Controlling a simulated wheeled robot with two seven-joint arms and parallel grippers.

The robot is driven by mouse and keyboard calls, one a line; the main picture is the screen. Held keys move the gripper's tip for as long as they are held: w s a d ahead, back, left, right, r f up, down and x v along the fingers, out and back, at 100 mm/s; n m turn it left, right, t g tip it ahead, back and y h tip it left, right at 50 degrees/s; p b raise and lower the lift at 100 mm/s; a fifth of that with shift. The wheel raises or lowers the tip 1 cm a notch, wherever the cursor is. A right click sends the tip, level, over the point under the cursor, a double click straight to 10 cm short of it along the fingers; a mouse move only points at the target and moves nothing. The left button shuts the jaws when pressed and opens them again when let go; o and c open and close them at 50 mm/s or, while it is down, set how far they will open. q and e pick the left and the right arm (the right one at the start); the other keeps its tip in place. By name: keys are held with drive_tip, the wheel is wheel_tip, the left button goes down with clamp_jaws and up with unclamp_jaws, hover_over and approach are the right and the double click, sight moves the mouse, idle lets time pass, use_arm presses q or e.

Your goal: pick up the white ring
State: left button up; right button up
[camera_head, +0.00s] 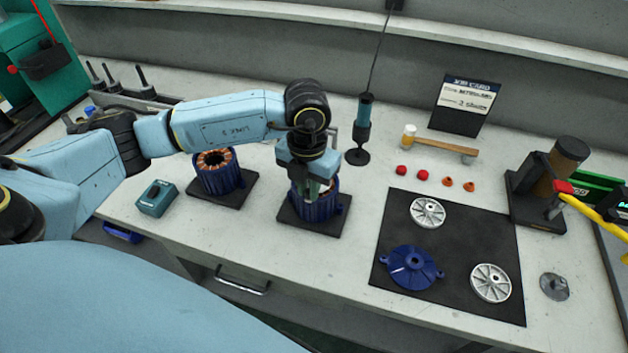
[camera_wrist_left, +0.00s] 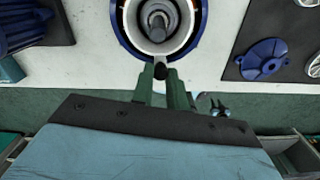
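A white ring (camera_wrist_left: 133,24) shows in the left wrist view, lying around a grey shaft inside a round blue housing (camera_wrist_left: 122,32). In the head view this housing (camera_head: 318,211) stands on a dark plate, and the ring is hidden by my left gripper. My left gripper (camera_wrist_left: 161,72) points down over the housing; its green fingers reach the near rim with a small gap and a dark knob between them. Whether they grip the ring there is unclear. The left gripper also shows above the housing in the head view (camera_head: 313,186). My right gripper is not in view.
A second blue housing with copper windings (camera_head: 216,178) stands just left, with a teal box (camera_head: 157,198) beside it. A dark stand with a teal tool (camera_head: 359,130) is close behind right. A black mat (camera_head: 463,238) with a blue cover (camera_head: 411,267) lies right.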

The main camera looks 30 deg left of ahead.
use_arm(q)
clamp_jaws()
wheel_tip(320, 180, up, 10)
drive_tip(key=shift+o, duration=1.2)
unclamp_jaws()
clamp_jaws()
